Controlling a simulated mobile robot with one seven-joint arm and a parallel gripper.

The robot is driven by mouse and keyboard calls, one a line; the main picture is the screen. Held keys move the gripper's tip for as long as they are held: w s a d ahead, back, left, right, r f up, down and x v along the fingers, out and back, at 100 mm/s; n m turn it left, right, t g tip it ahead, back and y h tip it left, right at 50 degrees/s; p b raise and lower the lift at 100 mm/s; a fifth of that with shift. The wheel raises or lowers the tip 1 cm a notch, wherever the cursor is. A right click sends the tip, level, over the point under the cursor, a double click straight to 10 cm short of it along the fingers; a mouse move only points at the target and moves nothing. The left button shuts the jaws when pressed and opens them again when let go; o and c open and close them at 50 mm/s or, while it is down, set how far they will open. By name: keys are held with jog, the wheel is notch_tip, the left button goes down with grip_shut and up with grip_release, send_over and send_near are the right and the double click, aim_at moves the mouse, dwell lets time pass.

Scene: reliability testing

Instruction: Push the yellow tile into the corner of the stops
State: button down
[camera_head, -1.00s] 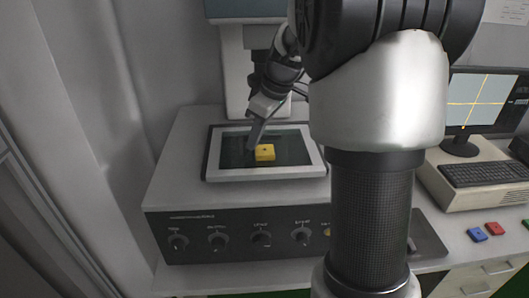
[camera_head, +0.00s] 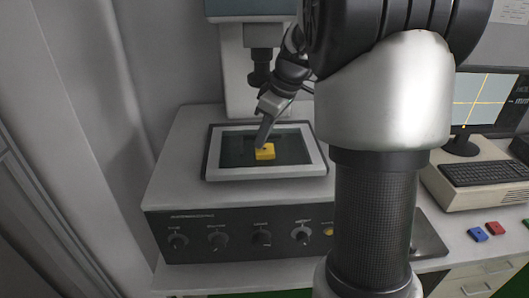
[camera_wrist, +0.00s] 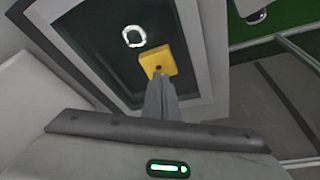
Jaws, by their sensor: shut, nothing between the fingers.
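The yellow tile (camera_head: 265,153) is a small square block with a dark hole in its top. It lies on the dark glass of the framed stage (camera_head: 212,165). It also shows in the wrist view (camera_wrist: 160,58). My gripper (camera_head: 261,146) is shut and empty, its fingertips down at the tile's back left in the head view. In the wrist view the fingertips (camera_wrist: 161,78) overlap the tile's near edge; I cannot tell for certain whether they touch it.
The machine's column and lens (camera_head: 260,62) stand behind the stage. A front panel with several knobs (camera_head: 217,240) is below it.

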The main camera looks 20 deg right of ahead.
aim_at(281, 152)
jog(key=shift+s+d+b, duration=0.1)
jog(key=shift+s+d, duration=0.2)
jog(key=shift+d, duration=0.7)
jog(key=shift+s+d+b, duration=0.15)
jog(key=shift+s+d, duration=0.15)
jog(key=shift+d, duration=0.75)
jog(key=shift+s+d+b, duration=0.1)
jog(key=shift+s+d, duration=0.2)
jog(key=shift+d, duration=0.7)
jog(key=shift+f, duration=0.2)
jog(key=shift+f+b, duration=0.9)
jog(key=shift+b, duration=0.05)
jog(key=shift+r, duration=0.25)
jog(key=shift+a, duration=0.2)
jog(key=shift+w+a, duration=0.3)
jog(key=shift+a, duration=0.65)
jog(key=shift+w+a, duration=0.3)
jog(key=shift+a, duration=0.6)
jog(key=shift+w+d+p+v, duration=0.15)
jog(key=shift+p+v, duration=0.3)
jog(key=shift+v, duration=0.3)
jog(key=shift+d+p+v, duration=0.15)
jog(key=shift+p+v, duration=0.25)
jog(key=shift+v, duration=0.35)
jog(key=shift+w+d+p+v, duration=0.1)
jog(key=shift+p+v, duration=0.35)
jog(key=shift+v, duration=0.3)
jog(key=shift+f, duration=0.1)
